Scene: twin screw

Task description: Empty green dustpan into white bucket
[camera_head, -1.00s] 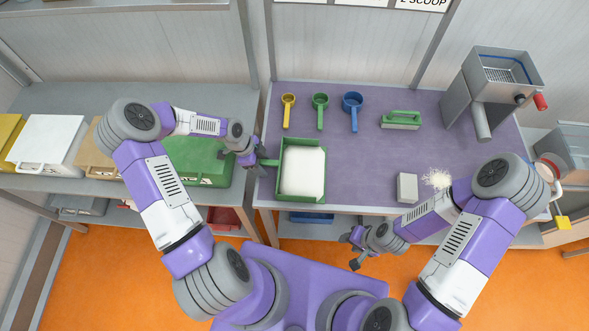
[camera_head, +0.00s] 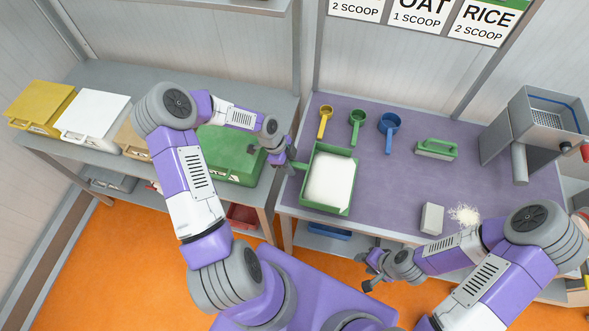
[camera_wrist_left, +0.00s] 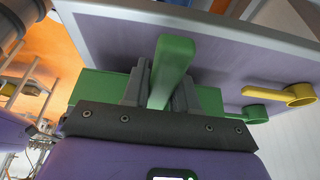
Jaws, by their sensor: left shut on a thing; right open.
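The green dustpan (camera_head: 322,209) holds a heap of white material (camera_head: 330,179) and is at the left end of the purple-topped table. My left gripper (camera_head: 284,161) is shut on its handle, which points left. In the left wrist view the green handle (camera_wrist_left: 172,68) stands between the two fingers. I cannot tell whether the pan touches the table. A white, box-shaped container (camera_head: 92,115), the likely white bucket, stands on the left bench and looks lidded. My right gripper (camera_head: 372,268) is open and empty in front of the table's front edge.
Yellow (camera_head: 38,106), brown and green (camera_head: 228,158) containers flank the white one. Yellow, green and blue scoops (camera_head: 389,128), a green-handled brush (camera_head: 435,149), a grey block (camera_head: 432,218) and a white pile (camera_head: 464,215) are on the table. A grey machine (camera_head: 533,135) stands right.

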